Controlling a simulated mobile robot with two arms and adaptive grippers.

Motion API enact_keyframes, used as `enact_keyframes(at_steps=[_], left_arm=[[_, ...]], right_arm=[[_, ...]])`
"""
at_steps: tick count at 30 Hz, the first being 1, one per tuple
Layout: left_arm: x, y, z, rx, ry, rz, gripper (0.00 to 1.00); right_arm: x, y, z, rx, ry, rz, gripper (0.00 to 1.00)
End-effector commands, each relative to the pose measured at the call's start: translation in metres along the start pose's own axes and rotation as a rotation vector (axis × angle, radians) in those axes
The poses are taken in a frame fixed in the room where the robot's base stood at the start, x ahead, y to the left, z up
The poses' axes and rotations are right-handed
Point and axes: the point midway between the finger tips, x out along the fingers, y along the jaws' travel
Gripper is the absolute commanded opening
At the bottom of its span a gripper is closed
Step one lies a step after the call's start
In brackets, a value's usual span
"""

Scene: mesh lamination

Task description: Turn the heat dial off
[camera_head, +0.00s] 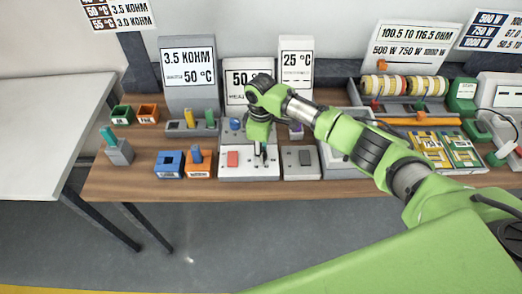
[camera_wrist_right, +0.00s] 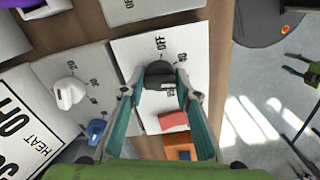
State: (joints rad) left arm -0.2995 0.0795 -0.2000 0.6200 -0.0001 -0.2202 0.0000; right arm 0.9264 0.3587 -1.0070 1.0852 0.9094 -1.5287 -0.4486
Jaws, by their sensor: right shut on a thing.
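My right gripper (camera_head: 259,152) reaches down to a white control box (camera_head: 248,174) at the front middle of the wooden bench. In the right wrist view, my right gripper (camera_wrist_right: 161,80) is shut on a dark dial (camera_wrist_right: 159,82) on the white panel (camera_wrist_right: 148,52). The word OFF is printed beside the dial, with numbers around it. The fingers hide the dial's sides, and I cannot tell exactly which mark it points to. A red button (camera_wrist_right: 173,119) sits beside the dial; it also shows in the head view (camera_head: 232,159). My left gripper is not in view.
A white knob (camera_wrist_right: 68,93) stands on the neighbouring panel behind. A grey box (camera_head: 300,163) is to the right, and an orange box (camera_head: 198,169) and blue box (camera_head: 169,165) are to the left. Sign stands (camera_head: 188,72) line the back. Floor is free in front.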

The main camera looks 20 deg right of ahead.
Motion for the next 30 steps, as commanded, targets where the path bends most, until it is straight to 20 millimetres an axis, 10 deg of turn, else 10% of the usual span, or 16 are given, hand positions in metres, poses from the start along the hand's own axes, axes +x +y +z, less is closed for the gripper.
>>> enact_keyframes(at_steps=[30], left_arm=[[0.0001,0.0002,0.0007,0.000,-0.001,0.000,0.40]], right_arm=[[0.0000,0.0003,-0.0005,-0.967,0.001,0.001,0.08]])
